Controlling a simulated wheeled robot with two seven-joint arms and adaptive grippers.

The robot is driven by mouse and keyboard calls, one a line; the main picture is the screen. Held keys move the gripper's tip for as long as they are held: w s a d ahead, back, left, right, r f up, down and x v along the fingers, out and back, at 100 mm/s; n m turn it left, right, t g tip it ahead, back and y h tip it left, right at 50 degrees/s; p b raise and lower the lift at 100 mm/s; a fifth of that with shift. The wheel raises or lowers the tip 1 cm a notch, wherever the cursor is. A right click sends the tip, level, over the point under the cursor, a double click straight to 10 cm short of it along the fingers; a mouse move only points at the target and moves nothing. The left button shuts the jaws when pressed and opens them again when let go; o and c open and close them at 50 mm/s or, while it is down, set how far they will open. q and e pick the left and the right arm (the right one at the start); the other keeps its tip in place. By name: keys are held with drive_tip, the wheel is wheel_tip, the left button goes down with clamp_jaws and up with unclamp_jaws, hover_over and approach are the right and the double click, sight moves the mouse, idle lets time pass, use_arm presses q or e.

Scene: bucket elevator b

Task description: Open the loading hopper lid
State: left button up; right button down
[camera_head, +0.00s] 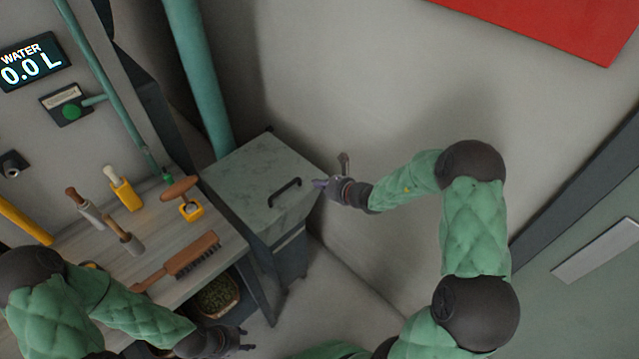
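The loading hopper is a grey-green box in the middle of the head view, and its flat lid (250,172) looks shut. A dark bar handle (285,190) is fixed on the lid near its front right side. My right gripper (329,169) is at the lid's right corner with its fingers spread, one pointing left toward the lid and one pointing up. It holds nothing, and I cannot tell whether a finger touches the lid edge. My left gripper (247,338) is low in the view, below the workbench's front, with its fingertips apart and empty.
A wooden workbench (160,235) left of the hopper carries a brush (185,260), several wooden-handled tools and yellow holders. A green pipe (200,80) rises behind the hopper. A water display (32,64) reads 0.0 L.

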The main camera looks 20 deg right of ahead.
drive_tip(key=shift+r+p, duration=0.65)
drive_tip(key=shift+p, duration=0.1)
drive_tip(key=shift+w+a+r+g+p, duration=0.1)
drive_tip(key=shift+w+r+g+p, duration=0.1)
drive_tip(key=shift+r+p, duration=0.45)
drive_tip(key=shift+w+r+g+p, duration=0.1)
drive_tip(key=shift+r+g+p, duration=0.1)
drive_tip(key=shift+r+p, duration=0.4)
drive_tip(key=shift+f, duration=0.15)
idle(0.6)
